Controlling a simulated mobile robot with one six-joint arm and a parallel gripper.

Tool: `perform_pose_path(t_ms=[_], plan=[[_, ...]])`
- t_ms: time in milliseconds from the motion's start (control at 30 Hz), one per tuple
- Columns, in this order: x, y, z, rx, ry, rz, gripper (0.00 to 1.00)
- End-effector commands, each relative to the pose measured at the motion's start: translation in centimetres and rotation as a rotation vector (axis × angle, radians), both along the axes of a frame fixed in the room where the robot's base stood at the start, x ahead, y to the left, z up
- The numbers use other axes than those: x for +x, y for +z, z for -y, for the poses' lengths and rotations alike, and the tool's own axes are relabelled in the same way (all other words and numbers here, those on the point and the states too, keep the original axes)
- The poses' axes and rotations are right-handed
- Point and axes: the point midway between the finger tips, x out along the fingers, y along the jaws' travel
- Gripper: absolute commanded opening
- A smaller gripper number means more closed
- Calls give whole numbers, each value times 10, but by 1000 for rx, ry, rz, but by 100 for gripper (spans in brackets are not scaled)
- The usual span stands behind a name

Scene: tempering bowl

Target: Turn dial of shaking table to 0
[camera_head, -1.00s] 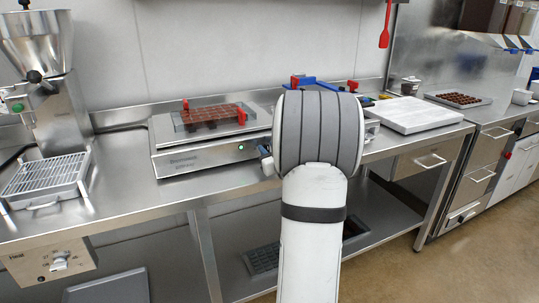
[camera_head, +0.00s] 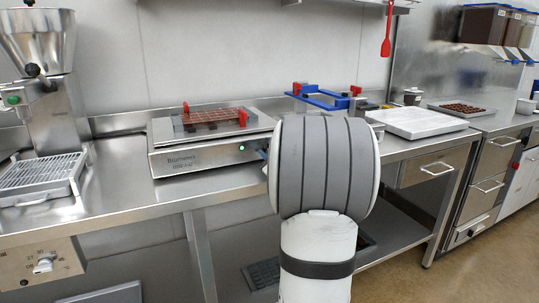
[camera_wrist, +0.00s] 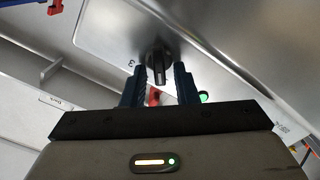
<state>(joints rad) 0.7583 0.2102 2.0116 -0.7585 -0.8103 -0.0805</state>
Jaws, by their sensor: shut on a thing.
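The shaking table (camera_head: 165,163) is a flat steel box on the counter with a green light on its front, which also shows in the wrist view. Its dial (camera_wrist: 157,58) is a dark knob on the steel front panel, with a digit printed beside it that looks like a 3. My gripper (camera_wrist: 158,76) has its dark blue fingers on either side of the dial and is shut on it. In the head view my arm hides the dial and most of the gripper. A chocolate mould (camera_head: 210,118) with red clamps lies on top of the table.
A steel tempering machine (camera_head: 55,120) with a grille stands at the left. A blue and red frame (camera_head: 318,98), a white tray (camera_head: 415,122) and a tray of chocolates (camera_head: 465,109) are to the right. Bare counter (camera_head: 115,165) lies left of the table.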

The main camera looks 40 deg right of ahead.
Motion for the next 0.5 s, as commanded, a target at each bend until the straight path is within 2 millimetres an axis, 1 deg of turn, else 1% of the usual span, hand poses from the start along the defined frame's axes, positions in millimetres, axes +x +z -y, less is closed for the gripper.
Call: perform_pose_path(t_ms=[333,367,400,500], plan=[[0,-1,0,0,-1,-3,4],[0,-1,0,0,-1,-3,29],[0,-1,0,0,-1,-3,33],[0,-1,0,0,0,-2,33]])
